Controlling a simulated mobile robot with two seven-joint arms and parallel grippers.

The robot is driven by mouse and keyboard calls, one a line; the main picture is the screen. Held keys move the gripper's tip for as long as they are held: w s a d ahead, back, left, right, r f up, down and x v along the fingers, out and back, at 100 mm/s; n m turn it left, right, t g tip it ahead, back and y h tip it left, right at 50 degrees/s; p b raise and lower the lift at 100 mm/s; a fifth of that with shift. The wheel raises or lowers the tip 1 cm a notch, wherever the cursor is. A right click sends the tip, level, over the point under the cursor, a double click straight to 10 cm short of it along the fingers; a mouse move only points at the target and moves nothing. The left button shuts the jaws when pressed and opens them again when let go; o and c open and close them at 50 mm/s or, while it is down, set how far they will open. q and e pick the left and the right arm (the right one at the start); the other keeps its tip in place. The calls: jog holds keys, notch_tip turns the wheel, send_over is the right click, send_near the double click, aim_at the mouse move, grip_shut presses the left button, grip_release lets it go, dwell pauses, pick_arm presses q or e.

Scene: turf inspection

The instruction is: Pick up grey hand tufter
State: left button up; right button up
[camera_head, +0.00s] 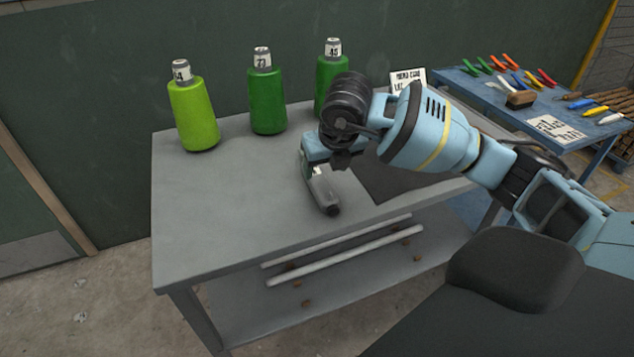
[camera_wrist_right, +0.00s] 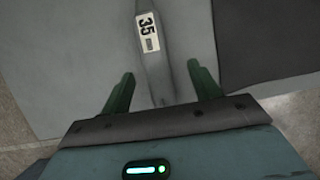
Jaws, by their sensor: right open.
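The grey hand tufter (camera_head: 326,195) lies on the grey table, partly hidden behind my right gripper. In the right wrist view the tufter (camera_wrist_right: 158,75) runs between the fingers and bears a white label reading 35. My right gripper (camera_head: 312,168) is above the tufter, pointing down at it. In the wrist view its two green fingers (camera_wrist_right: 161,86) are apart, one on each side of the tufter's body, with gaps visible. My left gripper is not in view.
The grey table (camera_head: 220,220) has free room at left. Light green (camera_head: 194,115) and dark green (camera_head: 267,100) yarn cones stand along its back, with another green cone (camera_head: 328,75) near my arm. A dark mat (camera_head: 395,185) lies right. A blue table (camera_head: 480,88) holds tools.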

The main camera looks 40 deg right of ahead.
aim_at(318, 177)
jog(key=shift+w+f, duration=0.25)
jog(key=shift+f, duration=0.25)
jog(key=shift+w+f, duration=0.25)
jog(key=shift+f, duration=0.15)
jog(key=x, duration=0.3)
jog(key=shift+w+a+f, duration=0.15)
jog(key=shift+w+a, duration=0.05)
jog(key=shift+w, duration=0.15)
jog(key=shift+w+d+f, duration=0.1)
jog(key=shift+w+f, duration=0.05)
jog(key=shift+f, duration=0.15)
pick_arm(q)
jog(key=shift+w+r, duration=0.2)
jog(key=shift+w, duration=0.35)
pick_arm(e)
jog(key=c, duration=1.2)
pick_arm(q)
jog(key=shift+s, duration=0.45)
pick_arm(e)
jog(key=shift+c, duration=0.2)
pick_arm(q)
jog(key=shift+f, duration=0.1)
pick_arm(e)
jog(key=shift+r, duration=0.2)
